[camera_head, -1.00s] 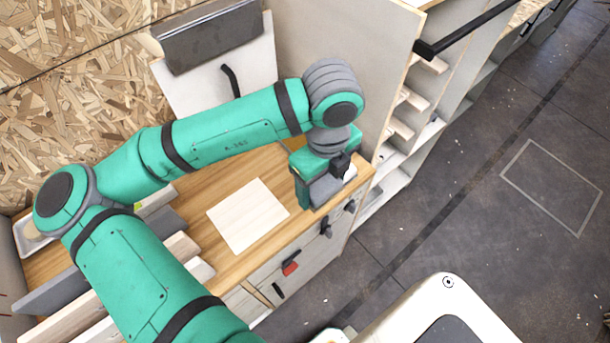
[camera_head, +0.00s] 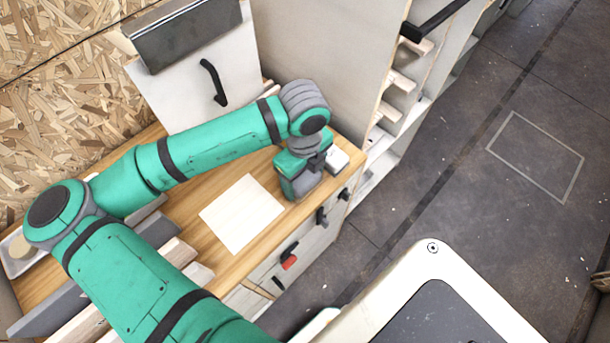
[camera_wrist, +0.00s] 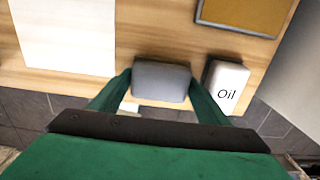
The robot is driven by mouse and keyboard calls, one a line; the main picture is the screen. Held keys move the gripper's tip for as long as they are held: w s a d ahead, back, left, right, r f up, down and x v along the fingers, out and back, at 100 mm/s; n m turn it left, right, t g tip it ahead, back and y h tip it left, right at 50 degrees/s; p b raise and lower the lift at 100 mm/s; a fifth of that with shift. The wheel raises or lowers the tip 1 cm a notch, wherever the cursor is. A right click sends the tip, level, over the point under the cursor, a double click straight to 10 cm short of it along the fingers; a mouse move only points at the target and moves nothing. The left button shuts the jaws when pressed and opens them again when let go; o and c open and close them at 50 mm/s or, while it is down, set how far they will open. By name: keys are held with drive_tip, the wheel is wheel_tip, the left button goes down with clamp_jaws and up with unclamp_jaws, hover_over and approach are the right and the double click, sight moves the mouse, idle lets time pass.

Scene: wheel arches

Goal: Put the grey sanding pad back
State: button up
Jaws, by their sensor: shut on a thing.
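The grey sanding pad (camera_wrist: 161,81) is between the two green fingers of my gripper (camera_wrist: 160,84) in the wrist view, touching both. My gripper (camera_head: 300,183) is shut on it. In the head view the pad (camera_head: 303,186) shows as a grey block at the gripper's end, at the right end of the wooden worktop (camera_head: 190,205). Whether the pad touches the worktop or hangs just above it cannot be told.
A white block marked Oil (camera_wrist: 226,88) stands close to the right of the pad; it also shows in the head view (camera_head: 338,159). A pale square sheet (camera_head: 241,213) lies left of my gripper. A brown-yellow panel (camera_wrist: 245,14) lies behind. Drawer handles (camera_head: 322,217) line the front.

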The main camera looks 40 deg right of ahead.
sight(303, 178)
drive_tip(key=shift+a+f, duration=0.1)
drive_tip(key=o, duration=1)
wheel_tip(303, 178, up, 12)
drive_tip(key=shift+w, duration=0.1)
idle(0.4)
